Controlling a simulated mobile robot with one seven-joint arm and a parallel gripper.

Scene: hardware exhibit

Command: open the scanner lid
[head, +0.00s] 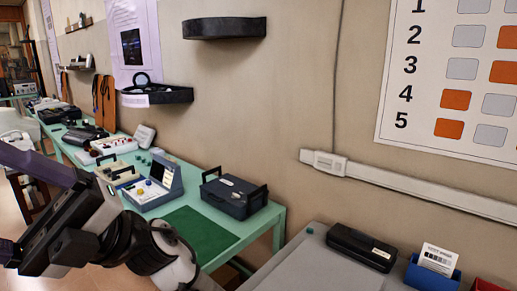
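No label that I can read names the scanner. A long, low black device (363,247) with a small light label lies on the grey table at the lower right; it could be a compact scanner, and its top looks closed. A dark blue-grey box (233,195) with black side handles stands on the green table; its top also looks closed. I cannot tell which is the scanner.
A blue holder (432,276) with a printed card stands right of the black device. A console with a sloped panel (154,189) and a green mat (197,232) are on the green table. Wall shelves (225,28) jut out above. The grey table's left part is mostly bare.

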